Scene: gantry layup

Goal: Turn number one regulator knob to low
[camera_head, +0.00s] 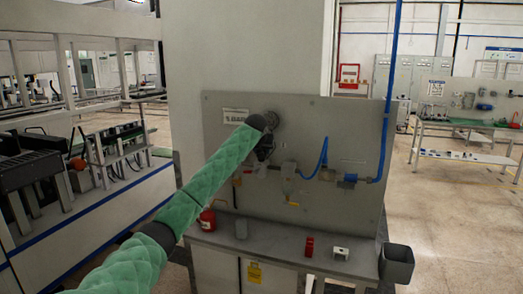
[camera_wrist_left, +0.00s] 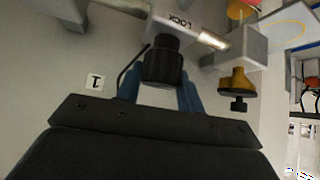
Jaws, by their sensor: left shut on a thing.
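The number one regulator knob (camera_wrist_left: 163,62) is black and ribbed, under a grey regulator body (camera_wrist_left: 190,18) marked "LOCK". A small "1" label (camera_wrist_left: 94,81) is on the panel beside it. My left gripper (camera_wrist_left: 160,88) has its blue fingers on either side of the knob and is shut on it. In the head view my left gripper (camera_head: 264,152) is a dark shape at the grey panel (camera_head: 350,125), and my own wrist hides much of the regulator. The knob's setting cannot be read. My right gripper is not in view.
A brass fitting with a black tip (camera_wrist_left: 238,85) hangs close to the gripper's right. Blue hose (camera_head: 318,160) and pipe fittings run along the panel.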

